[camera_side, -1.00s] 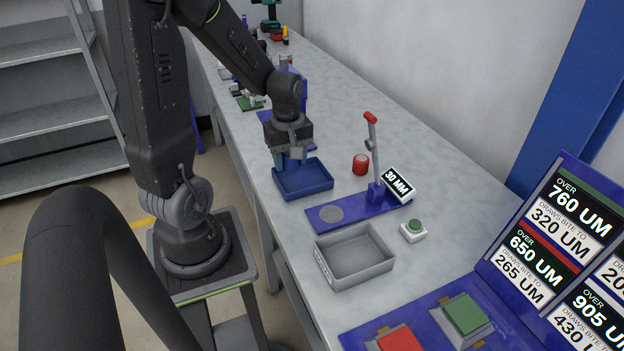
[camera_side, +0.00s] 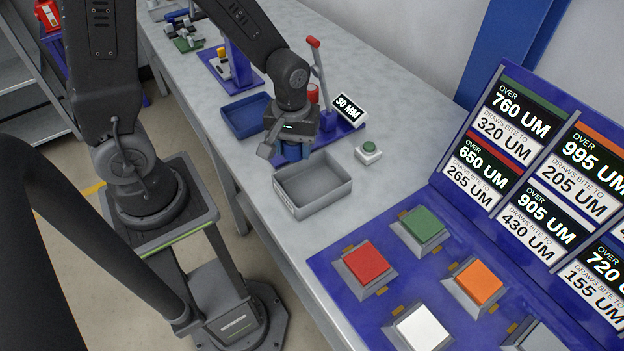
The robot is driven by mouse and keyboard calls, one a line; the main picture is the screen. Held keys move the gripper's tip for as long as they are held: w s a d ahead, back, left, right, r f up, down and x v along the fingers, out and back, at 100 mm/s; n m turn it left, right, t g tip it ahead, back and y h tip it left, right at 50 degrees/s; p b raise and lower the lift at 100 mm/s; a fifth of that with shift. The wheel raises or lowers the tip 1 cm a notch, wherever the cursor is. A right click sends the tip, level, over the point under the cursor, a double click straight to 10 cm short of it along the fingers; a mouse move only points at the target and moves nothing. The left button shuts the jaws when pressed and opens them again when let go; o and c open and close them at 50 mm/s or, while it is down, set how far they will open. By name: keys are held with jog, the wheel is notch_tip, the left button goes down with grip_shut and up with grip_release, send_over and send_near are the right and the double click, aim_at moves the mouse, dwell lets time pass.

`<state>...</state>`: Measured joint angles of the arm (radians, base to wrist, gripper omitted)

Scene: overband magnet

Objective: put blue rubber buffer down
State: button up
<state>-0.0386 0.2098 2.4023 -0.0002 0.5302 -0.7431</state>
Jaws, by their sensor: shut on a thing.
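My gripper (camera_side: 288,150) is shut on the blue rubber buffer (camera_side: 292,152), a small blue piece that shows under the jaws and is partly hidden by them. My gripper is over the left part of the blue base plate (camera_side: 346,133) of the lever stand with the "30 MM" sign (camera_side: 348,110). The grey disc on that plate is hidden behind my gripper. I cannot tell whether the buffer touches the plate.
A blue tray (camera_side: 232,123) is behind left, and an empty grey tray (camera_side: 328,202) is just in front of my gripper. The red-handled lever (camera_side: 318,72) stands close behind. Coloured pads fill the blue panel (camera_side: 330,262) in front.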

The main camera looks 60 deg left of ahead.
send_over(312, 189)
notch_tip(312, 189, down, 3)
jog(key=shift+r, duration=0.1)
jog(key=shift+f, duration=2.05)
jog(key=shift+f, duration=0.15)
jog(key=o, duration=1)
notch_tip(312, 189, up, 12)
jog(key=s+a+r+m+t, duration=0.1)
jog(key=s+r+m+t, duration=0.1)
jog(key=r, duration=0.3)
jog(key=s+a+r+m+t, duration=0.1)
jog(key=s+r+m, duration=0.3)
jog(key=r, duration=0.1)
jog(key=s+a+r+m+t, duration=0.1)
jog(key=s+r+m+t, duration=0.1)
jog(key=r, duration=0.3)
jog(key=shift+s+a+m+t, duration=0.3)
jog(key=shift+s+a+m, duration=0.05)
jog(key=shift+s+m, duration=0.2)
